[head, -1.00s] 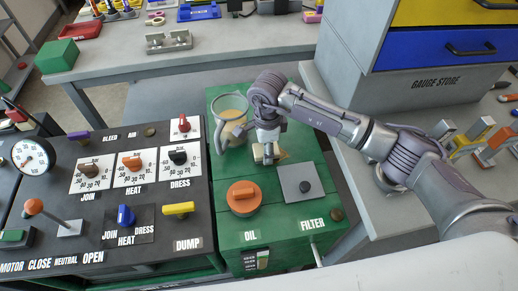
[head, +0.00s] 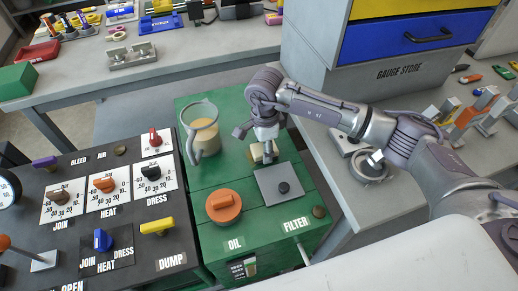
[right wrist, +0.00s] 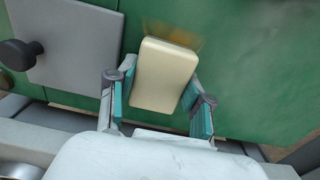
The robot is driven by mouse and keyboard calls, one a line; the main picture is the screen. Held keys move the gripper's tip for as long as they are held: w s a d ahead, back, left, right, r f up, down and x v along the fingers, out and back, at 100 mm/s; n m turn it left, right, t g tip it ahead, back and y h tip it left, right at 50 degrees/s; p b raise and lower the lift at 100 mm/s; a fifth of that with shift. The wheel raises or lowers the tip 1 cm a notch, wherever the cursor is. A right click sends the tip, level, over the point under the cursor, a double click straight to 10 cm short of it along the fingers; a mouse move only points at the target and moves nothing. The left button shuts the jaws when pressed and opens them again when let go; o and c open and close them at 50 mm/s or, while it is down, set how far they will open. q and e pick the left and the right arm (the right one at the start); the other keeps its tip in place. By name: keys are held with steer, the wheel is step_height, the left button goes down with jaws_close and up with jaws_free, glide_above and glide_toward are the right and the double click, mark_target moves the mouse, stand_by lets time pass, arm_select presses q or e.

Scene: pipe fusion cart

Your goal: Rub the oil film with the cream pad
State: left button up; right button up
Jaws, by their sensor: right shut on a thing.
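My right gripper (head: 264,146) is over the green cart top, beside the grey filter plate. It is shut on the cream pad (head: 256,153). In the right wrist view the pad (right wrist: 165,76) sits between the two teal-lined fingers of the gripper (right wrist: 160,90), low over the green surface. The oil film (right wrist: 172,36) shows there as a faint brown smear just beyond the pad's far edge. The pad may hide part of the film, and I cannot tell whether it touches the surface. My left gripper is not in view.
A clear jug (head: 202,132) stands left of the gripper. The orange oil cap (head: 223,206) and the grey filter plate (head: 279,184) with its black knob are in front. The black control panel (head: 75,240) is at left. The gauge store (head: 365,90) stands behind at right.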

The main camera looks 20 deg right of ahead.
steer(key=shift+r, duration=0.15)
steer(key=shift+r+p, duration=1.35)
steer(key=shift+r, duration=1.6)
steer(key=shift+r+p, duration=0.6)
steer(key=shift+r, duration=0.95)
steer(key=shift+f, duration=0.1)
